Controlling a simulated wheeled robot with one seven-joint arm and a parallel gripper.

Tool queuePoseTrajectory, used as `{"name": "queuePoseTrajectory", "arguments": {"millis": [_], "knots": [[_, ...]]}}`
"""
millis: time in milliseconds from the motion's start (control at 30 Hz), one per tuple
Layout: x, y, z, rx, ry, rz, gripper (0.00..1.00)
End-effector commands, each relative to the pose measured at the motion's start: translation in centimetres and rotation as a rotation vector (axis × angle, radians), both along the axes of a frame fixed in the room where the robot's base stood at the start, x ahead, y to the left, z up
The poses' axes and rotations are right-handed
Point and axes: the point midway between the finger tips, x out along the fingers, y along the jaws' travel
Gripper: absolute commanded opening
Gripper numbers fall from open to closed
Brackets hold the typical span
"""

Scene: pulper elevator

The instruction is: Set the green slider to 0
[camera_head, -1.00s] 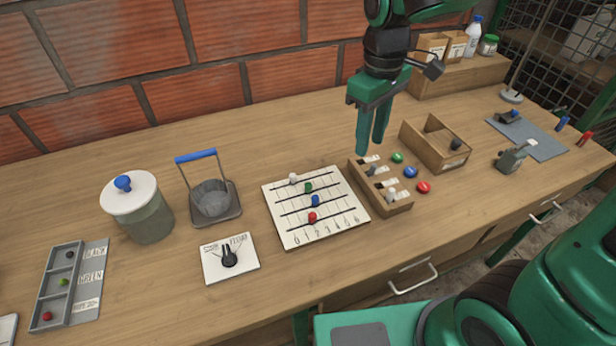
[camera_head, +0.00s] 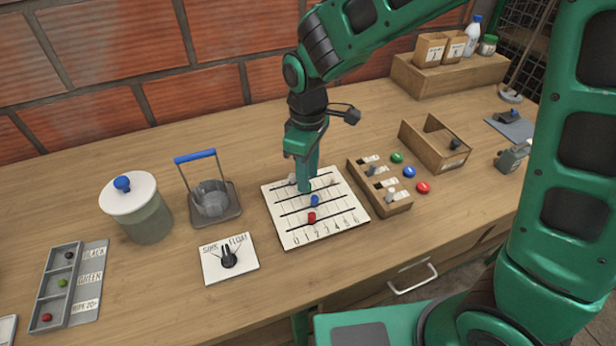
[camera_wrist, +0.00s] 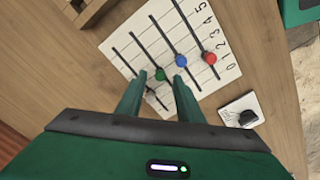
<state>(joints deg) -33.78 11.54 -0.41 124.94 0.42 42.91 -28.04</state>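The slider board (camera_head: 278,225) is a pale panel with dark tracks, coloured knobs and numbers along its front edge. My gripper (camera_head: 306,188) points down over the board and hides the green slider in the head view. In the wrist view the green slider's knob (camera_wrist: 160,74) sits between the open fingertips of my gripper (camera_wrist: 161,79), with a gap on each side. The knob stands partway along its track, away from the 0 end. The blue slider (camera_wrist: 181,61) is just beside the right fingertip, and the red slider (camera_wrist: 210,58) is farther right.
A switch box (camera_head: 390,207) with coloured buttons stands right of the board. A dial plate (camera_head: 230,259) lies at its front left. A basket with a raised blue handle (camera_head: 196,156) stands at its left. Bare tabletop lies behind the board.

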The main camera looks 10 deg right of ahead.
Motion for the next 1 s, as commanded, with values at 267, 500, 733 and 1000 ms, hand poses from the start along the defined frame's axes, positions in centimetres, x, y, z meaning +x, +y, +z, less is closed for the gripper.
{"name": "queuePoseTrajectory", "arguments": {"millis": [267, 500, 733, 1000], "knots": [[0.0, 0.0, -1.8, -0.001, 0.000, -0.001, 0.33], [0.0, 0.0, -1.8, 0.000, 0.000, -0.001, 0.33], [0.0, 0.0, -1.8, 0.000, -0.001, -0.001, 0.00], [0.1, -0.1, -1.8, 0.000, -0.001, -0.010, 0.00]]}}
